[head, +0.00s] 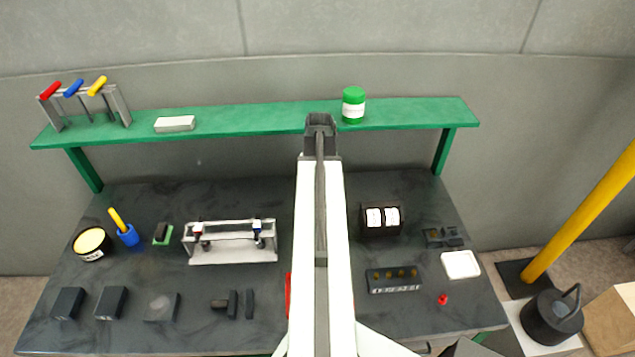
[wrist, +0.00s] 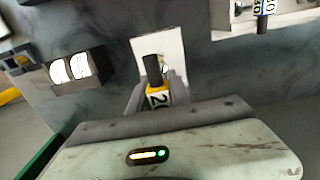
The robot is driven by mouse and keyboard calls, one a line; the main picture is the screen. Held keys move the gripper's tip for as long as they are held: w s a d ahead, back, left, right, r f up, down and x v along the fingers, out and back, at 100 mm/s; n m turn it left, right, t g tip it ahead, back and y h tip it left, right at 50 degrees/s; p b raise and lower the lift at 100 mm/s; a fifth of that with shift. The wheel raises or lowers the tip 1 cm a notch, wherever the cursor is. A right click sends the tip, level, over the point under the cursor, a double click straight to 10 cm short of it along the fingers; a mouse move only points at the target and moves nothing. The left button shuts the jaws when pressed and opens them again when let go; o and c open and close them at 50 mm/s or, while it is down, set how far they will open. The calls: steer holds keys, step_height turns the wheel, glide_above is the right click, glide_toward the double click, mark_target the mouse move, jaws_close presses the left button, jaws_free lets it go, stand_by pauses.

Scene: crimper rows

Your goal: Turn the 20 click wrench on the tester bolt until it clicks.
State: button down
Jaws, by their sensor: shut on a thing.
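The 20 click wrench (wrist: 155,80) has a dark grip and a yellow band marked 20. It shows in the middle of the wrist view, between the grey jaws of my gripper (wrist: 157,98), which is shut on it. A white plate (wrist: 148,46) shows just behind the wrench. I cannot make out the tester bolt or whether the wrench is seated on it. In the head view my arm hides the gripper and the held wrench.
A pale rack (head: 232,256) holds two more wrenches, one with a blue band. A black box (head: 381,232) with two white dials stands right of my arm. Blocks and a yellow-topped pot (head: 92,243) lie at left. A green shelf (head: 250,117) spans the back.

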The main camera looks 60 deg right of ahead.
steer(key=shift+a+f, duration=0.1)
steer(key=m, duration=0.6)
steer(key=shift+m, duration=0.4)
steer(key=m, duration=0.8)
steer(key=shift+w, duration=0.1)
steer(key=n, duration=0.4)
steer(key=shift+f+n, duration=0.2)
steer(key=shift+n, duration=0.1)
steer(key=n, duration=0.3)
steer(key=shift+f+b, duration=0.1)
steer(key=shift+b, duration=0.25)
steer(key=n, duration=0.7)
steer(key=shift+f, duration=0.25)
steer(key=f+b, duration=0.2)
steer(key=b, duration=0.1)
steer(key=shift+s+f, duration=0.2)
steer(key=shift+f, duration=0.15)
steer(key=shift+f+b, duration=1.1)
steer(key=shift+b, duration=0.1)
